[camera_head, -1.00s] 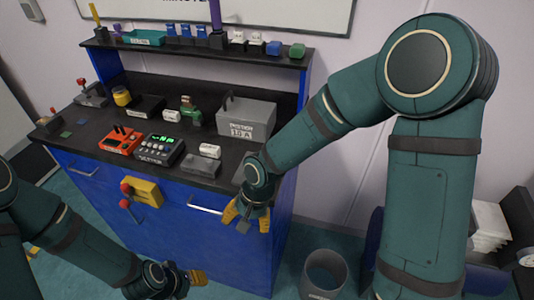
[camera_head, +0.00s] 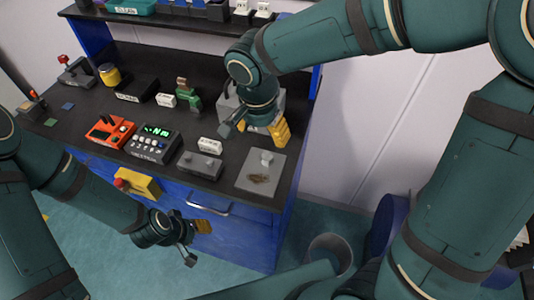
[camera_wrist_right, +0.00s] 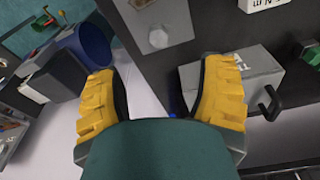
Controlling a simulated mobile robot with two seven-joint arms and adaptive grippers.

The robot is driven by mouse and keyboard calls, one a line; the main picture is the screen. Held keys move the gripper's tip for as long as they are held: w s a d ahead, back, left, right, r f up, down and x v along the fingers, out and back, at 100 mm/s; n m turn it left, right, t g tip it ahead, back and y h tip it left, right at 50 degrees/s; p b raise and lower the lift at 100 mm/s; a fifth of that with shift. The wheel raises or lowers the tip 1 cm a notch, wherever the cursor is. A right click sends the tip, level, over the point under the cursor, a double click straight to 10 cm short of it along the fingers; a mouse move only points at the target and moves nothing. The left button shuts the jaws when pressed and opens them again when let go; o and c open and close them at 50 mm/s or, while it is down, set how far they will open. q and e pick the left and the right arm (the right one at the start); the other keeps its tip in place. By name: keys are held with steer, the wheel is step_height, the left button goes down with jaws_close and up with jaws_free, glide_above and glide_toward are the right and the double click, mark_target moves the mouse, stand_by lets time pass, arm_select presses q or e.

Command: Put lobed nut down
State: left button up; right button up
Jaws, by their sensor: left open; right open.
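A small grey nut-like piece (camera_head: 267,157), which I take for the lobed nut, sits on a flat grey plate (camera_head: 247,178) at the bench's right end. In the right wrist view the piece (camera_wrist_right: 158,38) lies on the plate (camera_wrist_right: 178,18), apart from my fingers. My right gripper (camera_head: 253,132) is open, with nothing visible between its yellow-padded fingers (camera_wrist_right: 160,88). It hangs above the bench, behind the plate, and partly hides a grey box. My left gripper (camera_head: 196,242) is open and empty in front of the blue drawers, below the bench top.
A dark grey block (camera_head: 200,166), a white labelled block (camera_head: 210,145), a keypad device (camera_head: 153,144) and a red device (camera_head: 110,131) stand left of the plate. The grey box (camera_head: 228,100) is behind. A bin (camera_head: 330,252) stands on the floor at right.

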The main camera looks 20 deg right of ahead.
mark_target(267, 156)
steer(key=f, duration=0.3)
steer(key=d+f, duration=0.1)
steer(key=f, duration=0.3)
steer(key=w+f, duration=0.1)
steer(key=f, duration=0.2)
steer(key=shift+d+f+b, duration=0.2)
steer(key=shift+f+b, duration=0.1)
steer(key=shift+f, duration=0.1)
jaws_close()
